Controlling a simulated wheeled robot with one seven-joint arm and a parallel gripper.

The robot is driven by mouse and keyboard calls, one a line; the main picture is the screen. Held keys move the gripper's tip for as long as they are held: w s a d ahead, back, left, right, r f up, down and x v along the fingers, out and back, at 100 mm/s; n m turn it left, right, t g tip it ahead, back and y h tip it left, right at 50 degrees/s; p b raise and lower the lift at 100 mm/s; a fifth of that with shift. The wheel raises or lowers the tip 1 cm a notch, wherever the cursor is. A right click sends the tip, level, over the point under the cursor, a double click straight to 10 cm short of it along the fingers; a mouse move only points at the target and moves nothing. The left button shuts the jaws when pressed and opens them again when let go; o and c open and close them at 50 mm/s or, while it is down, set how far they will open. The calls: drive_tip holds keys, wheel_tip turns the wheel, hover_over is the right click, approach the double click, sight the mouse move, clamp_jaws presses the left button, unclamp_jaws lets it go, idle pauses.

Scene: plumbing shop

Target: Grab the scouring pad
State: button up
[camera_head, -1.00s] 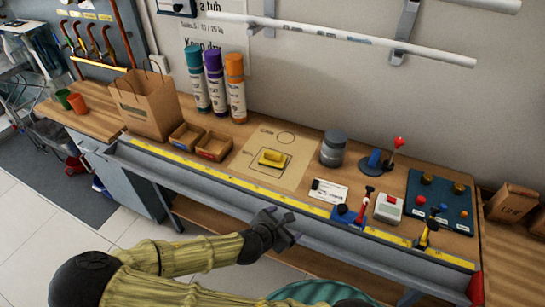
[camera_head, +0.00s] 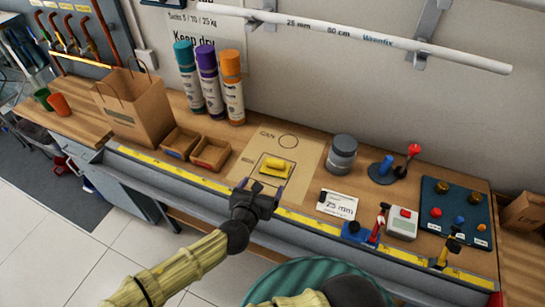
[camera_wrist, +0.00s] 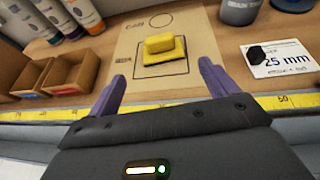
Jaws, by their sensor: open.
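The yellow scouring pad (camera_head: 275,168) lies inside a drawn rectangle on a tan paper sheet (camera_head: 306,157) on the workbench. In the wrist view the pad (camera_wrist: 163,51) is ahead of the fingers, near the middle, with a raised block on a flat base. My gripper (camera_head: 263,187) is at the bench's front edge, short of the pad, with its fingers pointing toward it. In the wrist view my gripper (camera_wrist: 163,82) has its two purple fingers spread apart with nothing between them.
Two small wooden boxes (camera_head: 210,153) stand left of the sheet, with a paper bag (camera_head: 135,107) beyond. A grey jar (camera_head: 341,153) and a "25 mm" card (camera_head: 338,204) lie to the right. A yellow ruler strip (camera_head: 180,171) runs along the front edge.

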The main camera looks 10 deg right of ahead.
sight(274, 163)
drive_tip(key=shift+w+a+r, duration=0.1)
drive_tip(key=shift+w, duration=0.4)
drive_tip(key=shift+s, duration=0.3)
drive_tip(key=shift+w+d+f+b, duration=0.1)
drive_tip(key=shift+d+f+b, duration=0.15)
drive_tip(key=shift+b, duration=0.3)
drive_tip(key=b+x, duration=0.1)
drive_tip(key=b, duration=0.1)
drive_tip(key=b+x, duration=0.2)
drive_tip(key=b, duration=0.1)
drive_tip(key=shift+a, duration=0.25)
drive_tip(key=b+x, duration=0.1)
drive_tip(key=b, duration=0.2)
drive_tip(key=shift+w+d+f, duration=0.1)
drive_tip(key=shift+w+d, duration=0.1)
drive_tip(key=shift+w+d+b, duration=0.2)
drive_tip(key=shift+b, duration=0.25)
drive_tip(key=shift+x, duration=3.4)
drive_tip(key=shift+w, duration=0.2)
